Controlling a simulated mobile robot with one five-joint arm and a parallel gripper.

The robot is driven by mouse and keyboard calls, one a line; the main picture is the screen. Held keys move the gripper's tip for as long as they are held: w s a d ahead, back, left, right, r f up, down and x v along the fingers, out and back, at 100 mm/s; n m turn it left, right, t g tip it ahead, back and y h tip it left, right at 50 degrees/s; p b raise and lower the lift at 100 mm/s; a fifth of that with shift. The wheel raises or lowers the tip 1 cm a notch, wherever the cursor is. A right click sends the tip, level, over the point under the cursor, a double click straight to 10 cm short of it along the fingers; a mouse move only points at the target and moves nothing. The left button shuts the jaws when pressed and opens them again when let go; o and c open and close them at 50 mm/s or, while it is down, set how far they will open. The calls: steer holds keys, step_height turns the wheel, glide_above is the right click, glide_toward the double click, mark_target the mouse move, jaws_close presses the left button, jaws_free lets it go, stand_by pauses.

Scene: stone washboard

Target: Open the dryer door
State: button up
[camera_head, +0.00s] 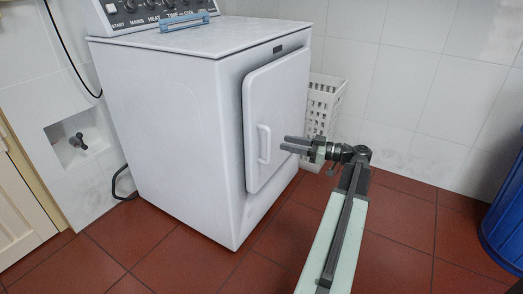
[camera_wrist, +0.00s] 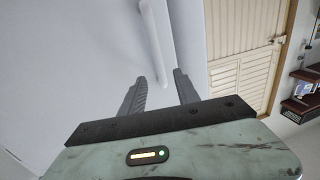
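The white dryer (camera_head: 165,125) stands against the tiled wall. Its door (camera_head: 283,105) looks shut, flush with the front. A white vertical handle (camera_head: 264,143) is on the door's left side. My gripper (camera_head: 283,145) is at the door, just right of the handle in the head view. In the wrist view my gripper (camera_wrist: 160,82) has its two fingers apart, and the white handle (camera_wrist: 160,45) runs down toward the gap between them. I cannot tell whether the fingers touch the handle.
A white perforated basket (camera_head: 323,105) stands beside the dryer against the wall. A blue bin (camera_head: 505,220) is at the right edge. The red tiled floor (camera_head: 400,240) is clear in front. A slatted cream door (camera_wrist: 245,78) shows in the wrist view.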

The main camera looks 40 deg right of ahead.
glide_above(268, 158)
steer(key=shift+w+d+r, duration=0.1)
steer(key=shift+w+d, duration=0.15)
steer(key=shift+d, duration=0.15)
jaws_close()
stand_by(1.3)
